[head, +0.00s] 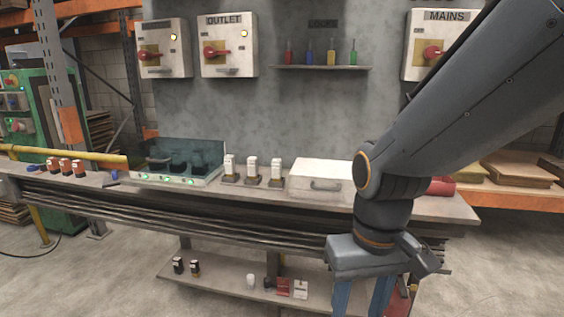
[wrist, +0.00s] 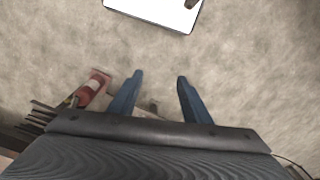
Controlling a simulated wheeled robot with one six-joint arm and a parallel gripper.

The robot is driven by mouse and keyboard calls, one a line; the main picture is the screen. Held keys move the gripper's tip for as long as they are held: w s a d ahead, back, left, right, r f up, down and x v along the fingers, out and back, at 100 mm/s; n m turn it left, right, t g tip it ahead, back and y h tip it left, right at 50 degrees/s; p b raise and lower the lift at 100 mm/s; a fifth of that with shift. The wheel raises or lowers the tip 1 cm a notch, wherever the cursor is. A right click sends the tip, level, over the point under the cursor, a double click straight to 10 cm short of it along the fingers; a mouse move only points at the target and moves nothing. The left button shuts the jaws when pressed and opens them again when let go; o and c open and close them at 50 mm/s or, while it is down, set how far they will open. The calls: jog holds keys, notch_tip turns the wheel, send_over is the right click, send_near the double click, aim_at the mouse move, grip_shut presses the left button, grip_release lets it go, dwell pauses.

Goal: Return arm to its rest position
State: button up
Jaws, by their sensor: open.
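My gripper (wrist: 158,82) points down with its two blue fingers spread apart and nothing between them in the wrist view. In the head view my gripper (head: 362,300) hangs at the lower right, in front of the bench, with its fingertips cut off by the bottom edge. My arm reaches in from the upper right and hides part of the bench's right end. Below the fingers the wrist view shows mostly bare concrete floor.
A workbench (head: 430,206) carries a white case (head: 318,177), a glass-covered unit (head: 178,162) and several small white-topped items. A lower shelf (head: 225,277) holds small objects. A red cylinder (wrist: 94,86) lies left of the fingers. A white panel (wrist: 158,10) shows at the top.

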jog(key=d+r+m+p, duration=0.1)
jog(key=d+r+p, duration=0.5)
jog(key=p, duration=0.5)
jog(key=shift+s+d+m+h, duration=0.15)
jog(key=shift+d+m+h, duration=0.15)
jog(key=shift+d+m, duration=0.15)
